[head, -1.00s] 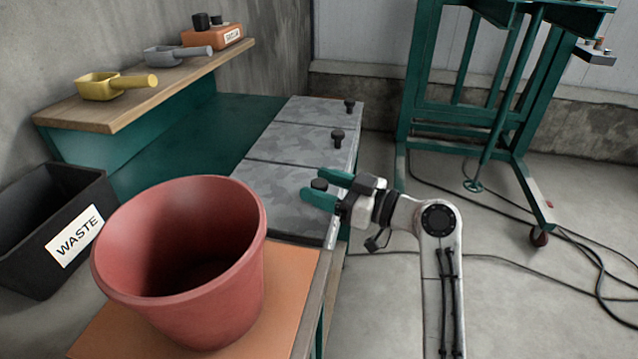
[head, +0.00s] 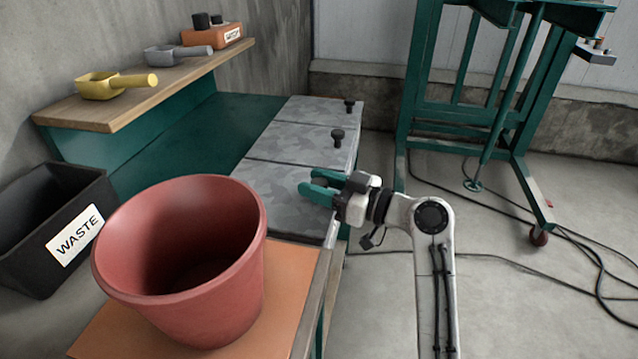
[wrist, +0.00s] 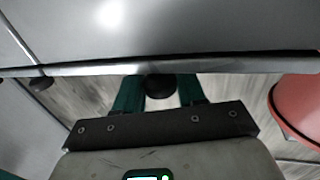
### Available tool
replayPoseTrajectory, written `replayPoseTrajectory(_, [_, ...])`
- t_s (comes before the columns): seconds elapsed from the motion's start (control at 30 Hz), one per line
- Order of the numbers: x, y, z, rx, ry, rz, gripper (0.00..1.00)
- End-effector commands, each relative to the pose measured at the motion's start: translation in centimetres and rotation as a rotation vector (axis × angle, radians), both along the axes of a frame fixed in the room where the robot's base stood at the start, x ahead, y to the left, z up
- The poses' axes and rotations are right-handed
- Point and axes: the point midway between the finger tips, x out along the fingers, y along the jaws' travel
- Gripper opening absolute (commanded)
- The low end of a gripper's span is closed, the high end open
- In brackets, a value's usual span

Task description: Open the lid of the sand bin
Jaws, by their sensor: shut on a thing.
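Three grey mottled metal lids lie in a row along the bench top; no label tells which bin is the sand bin. My gripper (head: 312,183) is at the nearest lid (head: 268,186), reaching in from the right. Its teal fingers are shut on that lid's black knob (wrist: 159,87), which shows between them in the wrist view. In the head view the fingers hide the knob. The nearest lid looks flat and closed. The middle lid (head: 290,143) and the far lid (head: 315,112) are closed, each with a black knob at its right edge.
A large red bucket (head: 180,250) stands on an orange board just in front of the nearest lid. A black waste box (head: 40,240) is at the left. A wooden shelf (head: 110,117) holds scoops. A green frame (head: 520,170) and cables stand on the floor at right.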

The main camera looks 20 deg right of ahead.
Motion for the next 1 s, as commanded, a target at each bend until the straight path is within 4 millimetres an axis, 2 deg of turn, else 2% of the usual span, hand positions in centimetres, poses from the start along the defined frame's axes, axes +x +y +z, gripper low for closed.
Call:
replayPoseTrajectory(0.3, [0.1, 0.1, -0.1, -0.001, 0.001, 0.001, 0.00])
replayPoseTrajectory(0.6, [2.5, 3.5, -0.1, -0.001, -0.001, 0.001, 0.00])
replayPoseTrajectory(0.87, [2.7, 3.7, 0.0, -0.001, 0.000, 0.000, 0.00])
replayPoseTrajectory(0.9, [2.7, 3.7, 0.0, -0.001, 0.000, 0.000, 0.40])
replayPoseTrajectory(1.0, [2.7, 3.7, 0.0, -0.001, 0.000, 0.000, 0.50])
